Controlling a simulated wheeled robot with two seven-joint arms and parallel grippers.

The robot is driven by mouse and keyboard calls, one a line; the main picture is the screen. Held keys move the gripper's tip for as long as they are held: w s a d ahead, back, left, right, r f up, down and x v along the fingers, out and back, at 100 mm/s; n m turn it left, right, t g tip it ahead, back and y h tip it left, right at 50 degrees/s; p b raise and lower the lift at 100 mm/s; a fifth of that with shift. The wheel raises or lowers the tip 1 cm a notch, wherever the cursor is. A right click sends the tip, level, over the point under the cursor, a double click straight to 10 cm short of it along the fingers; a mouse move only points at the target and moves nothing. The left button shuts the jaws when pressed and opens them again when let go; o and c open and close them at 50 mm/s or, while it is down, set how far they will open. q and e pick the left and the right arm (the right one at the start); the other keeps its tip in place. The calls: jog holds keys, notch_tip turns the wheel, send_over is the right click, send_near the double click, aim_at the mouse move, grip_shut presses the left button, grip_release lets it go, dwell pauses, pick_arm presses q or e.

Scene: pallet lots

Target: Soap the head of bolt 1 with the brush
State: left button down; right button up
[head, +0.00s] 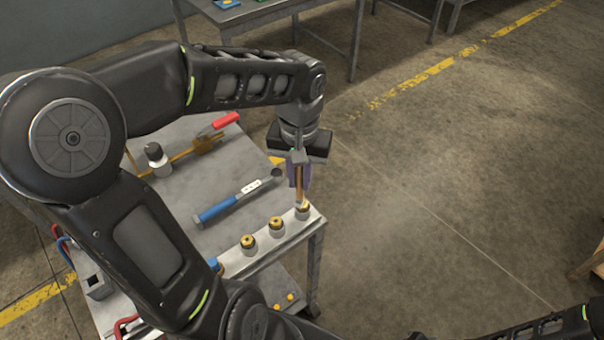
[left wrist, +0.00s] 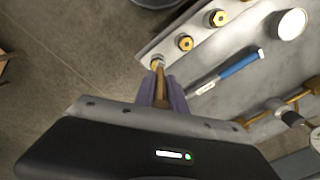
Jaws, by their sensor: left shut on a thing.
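My left gripper (head: 299,180) is above the right end of the table's front edge, its purple fingers shut on the brush (head: 299,186). The brush's brown handle (left wrist: 161,88) points down, its lower end at the endmost brass-topped bolt (head: 303,211). That bolt also shows in the left wrist view (left wrist: 157,63), right at the brush tip; I cannot tell whether they touch. A second bolt (head: 276,226) and a third (head: 248,242) stand along the same strip. No number on the bolts is readable. My right gripper is out of view.
A white round thing (left wrist: 291,24) stands near the wrench handle. Floor right of the table is clear.

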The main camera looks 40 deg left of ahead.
pick_arm(q)
jog(key=shift+w, duration=0.1)
dwell(0.3)
jog(key=shift+w+d+f, duration=0.1)
jog(key=shift+w+d, duration=0.05)
jog(key=shift+w, duration=0.1)
jog(key=shift+w, duration=0.1)
jog(key=shift+w+d, duration=0.1)
jog(key=shift+w, duration=0.2)
jog(key=shift+s, duration=0.1)
dwell(0.4)
jog(key=shift+s, duration=0.3)
jog(key=shift+s+a, duration=0.1)
jog(key=shift+a, duration=0.1)
jog(key=shift+s, duration=0.3)
dwell(0.3)
